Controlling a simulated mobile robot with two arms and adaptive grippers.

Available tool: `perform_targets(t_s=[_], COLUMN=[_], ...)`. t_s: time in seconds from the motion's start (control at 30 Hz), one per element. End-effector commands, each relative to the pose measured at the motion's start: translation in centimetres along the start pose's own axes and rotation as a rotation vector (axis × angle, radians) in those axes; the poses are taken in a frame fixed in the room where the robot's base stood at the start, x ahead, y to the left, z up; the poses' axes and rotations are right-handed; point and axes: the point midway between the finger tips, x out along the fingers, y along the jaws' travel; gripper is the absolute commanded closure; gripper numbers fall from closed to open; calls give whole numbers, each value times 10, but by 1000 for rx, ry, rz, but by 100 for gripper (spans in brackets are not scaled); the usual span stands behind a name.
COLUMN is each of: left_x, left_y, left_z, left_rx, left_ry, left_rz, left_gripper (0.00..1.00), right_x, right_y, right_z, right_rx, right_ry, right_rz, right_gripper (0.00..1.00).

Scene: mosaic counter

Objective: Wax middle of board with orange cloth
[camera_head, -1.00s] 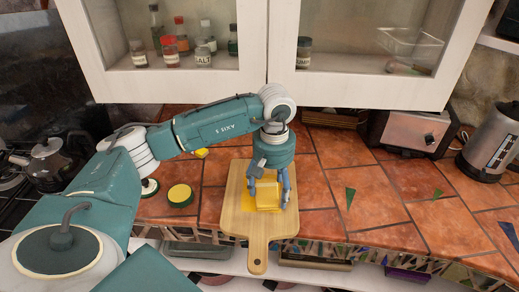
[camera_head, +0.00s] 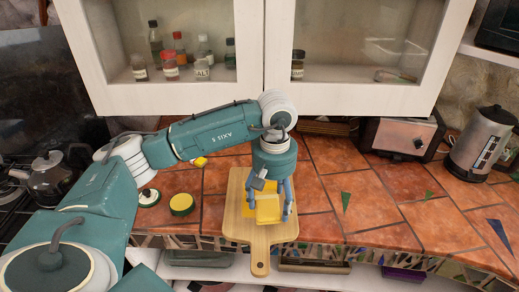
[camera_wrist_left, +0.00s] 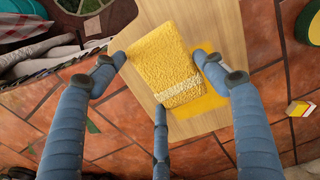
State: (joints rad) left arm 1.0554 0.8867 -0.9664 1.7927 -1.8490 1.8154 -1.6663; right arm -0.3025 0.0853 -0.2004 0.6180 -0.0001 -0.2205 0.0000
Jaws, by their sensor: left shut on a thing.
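A wooden cutting board (camera_head: 232,228) lies on the tiled counter, handle toward the front edge. My left gripper (camera_head: 268,212) points down over its middle, shut on a folded yellow-orange cloth (camera_head: 267,209). In the left wrist view the cloth (camera_wrist_left: 163,62) is textured, with a pale stripe, and lies against the board between the fingers of my left gripper (camera_wrist_left: 172,85). A flat orange-yellow patch (camera_wrist_left: 205,103) shows on the board beside and partly under the cloth. My right gripper is not in view.
A round green tin with a yellow top (camera_head: 182,204) and a smaller round container (camera_head: 149,197) stand left of the board. A small yellow block (camera_head: 200,161) lies behind them. A toaster (camera_head: 402,138) and kettle (camera_head: 480,143) stand at right. Glass cabinets hang above.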

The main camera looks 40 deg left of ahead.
Motion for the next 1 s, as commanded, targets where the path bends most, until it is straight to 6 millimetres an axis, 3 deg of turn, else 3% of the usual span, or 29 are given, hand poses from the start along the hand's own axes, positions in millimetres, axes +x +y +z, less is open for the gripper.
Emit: perform_targets(t_s=[0.4, 1.0], left_x=[-39, -41], left_y=[1, 1], left_z=[7, 8], left_rx=[-11, -13], left_ry=[1, 0], left_rz=[1, 0], left_gripper=[49, 49], right_x=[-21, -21], right_y=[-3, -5], right_z=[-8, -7], right_rx=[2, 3], right_ry=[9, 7], right_rz=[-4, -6], right_gripper=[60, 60])
